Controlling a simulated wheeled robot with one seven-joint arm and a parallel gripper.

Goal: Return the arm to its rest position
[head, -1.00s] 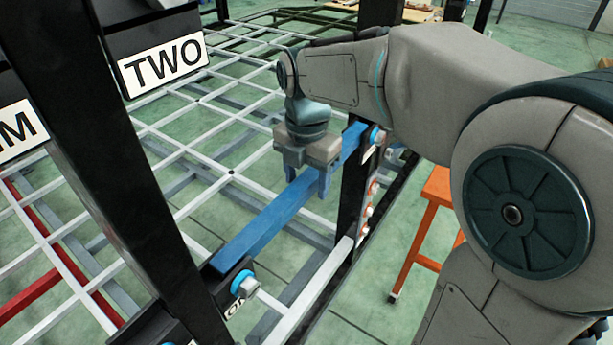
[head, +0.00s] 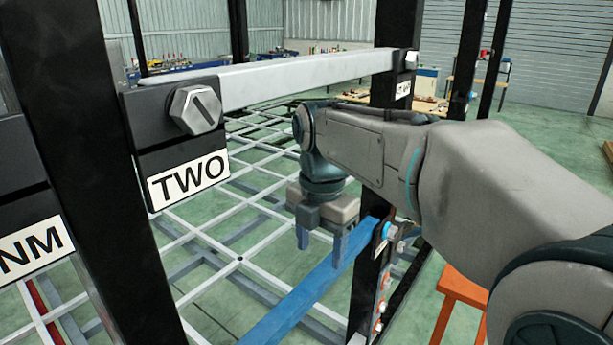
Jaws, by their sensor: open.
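My gripper (head: 323,245) hangs pointing down in the middle of the head view, with two blue-grey fingers apart. It is open. My arm (head: 440,165) reaches in from the lower right and bends down at the wrist. The fingers overlap the far part of the blue bar (head: 300,303) in the picture. I cannot tell whether they touch it or straddle it. The bar's far end meets a black post (head: 368,275); its near end runs out of the frame.
A light grey bar (head: 310,78) spans above and behind my wrist, from the black "TWO" bracket (head: 150,135) to a far post bracket (head: 404,75). Black posts stand at left and right. A white lattice frame (head: 215,265) lies beyond. An orange stool (head: 458,295) stands at lower right.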

